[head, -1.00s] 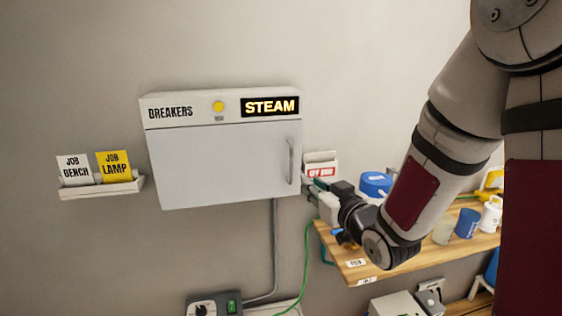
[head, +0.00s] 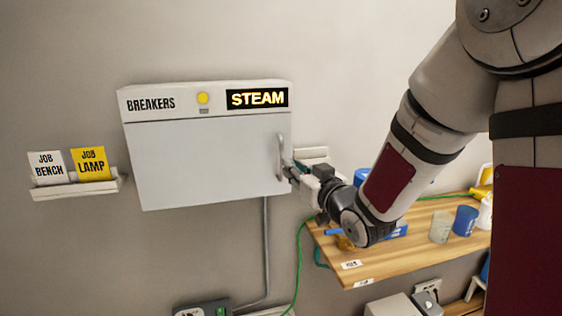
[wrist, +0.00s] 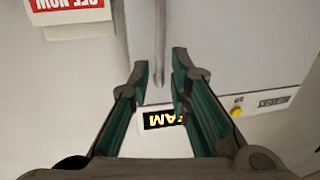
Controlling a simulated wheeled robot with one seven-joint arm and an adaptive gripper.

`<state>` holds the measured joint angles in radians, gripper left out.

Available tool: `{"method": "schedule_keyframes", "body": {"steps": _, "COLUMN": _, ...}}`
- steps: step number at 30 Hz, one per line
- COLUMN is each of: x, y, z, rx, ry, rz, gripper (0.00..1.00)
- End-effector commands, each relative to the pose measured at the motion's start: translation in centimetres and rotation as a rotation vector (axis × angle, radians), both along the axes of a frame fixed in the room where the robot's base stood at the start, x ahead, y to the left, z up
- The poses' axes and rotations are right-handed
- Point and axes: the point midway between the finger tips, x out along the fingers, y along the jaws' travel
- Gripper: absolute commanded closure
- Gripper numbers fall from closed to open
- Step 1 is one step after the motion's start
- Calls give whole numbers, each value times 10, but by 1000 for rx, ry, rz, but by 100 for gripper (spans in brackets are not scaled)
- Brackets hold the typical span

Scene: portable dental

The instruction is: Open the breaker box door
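The breaker box (head: 205,150) is a white wall cabinet with a "BREAKERS" label, a yellow round lamp and a lit "STEAM" sign (head: 257,97) along its top. Its door (head: 200,165) looks closed. The door handle (head: 279,155) is a vertical grey bar near the right edge. My gripper (head: 290,170) is at the handle's right side, close to its lower half. In the wrist view, which is upside down, my gripper (wrist: 161,75) is open, its green fingers apart. The handle (wrist: 160,40) lines up with the gap between the fingertips; contact cannot be told.
A wall holder (head: 75,188) with two job cards is left of the box. A wooden table (head: 400,260) with cups and blue items stands below right, under my arm. A red-labelled card holder (wrist: 75,15) is beside the box.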

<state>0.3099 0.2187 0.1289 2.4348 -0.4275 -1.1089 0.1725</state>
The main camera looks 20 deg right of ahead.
Motion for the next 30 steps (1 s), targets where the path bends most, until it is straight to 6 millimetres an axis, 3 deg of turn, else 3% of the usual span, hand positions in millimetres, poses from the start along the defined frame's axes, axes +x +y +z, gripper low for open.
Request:
{"method": "schedule_keyframes", "body": {"steps": 6, "x": 40, "y": 8, "z": 0, "rx": 1, "ry": 0, "rz": 1, "gripper": 82}}
{"method": "schedule_keyframes", "body": {"steps": 12, "x": 64, "y": 13, "z": 0, "rx": 0, "ry": 1, "rz": 1, "gripper": 82}}
{"method": "schedule_keyframes", "body": {"steps": 25, "x": 73, "y": 15, "z": 0, "rx": 0, "ry": 0, "rz": 0, "gripper": 82}}
{"method": "schedule_keyframes", "body": {"steps": 27, "x": 73, "y": 15, "z": 0, "rx": 0, "ry": 0, "rz": 0, "gripper": 98}}
{"method": "schedule_keyframes", "body": {"steps": 30, "x": 73, "y": 15, "z": 0, "rx": 0, "ry": 0, "rz": 0, "gripper": 100}}
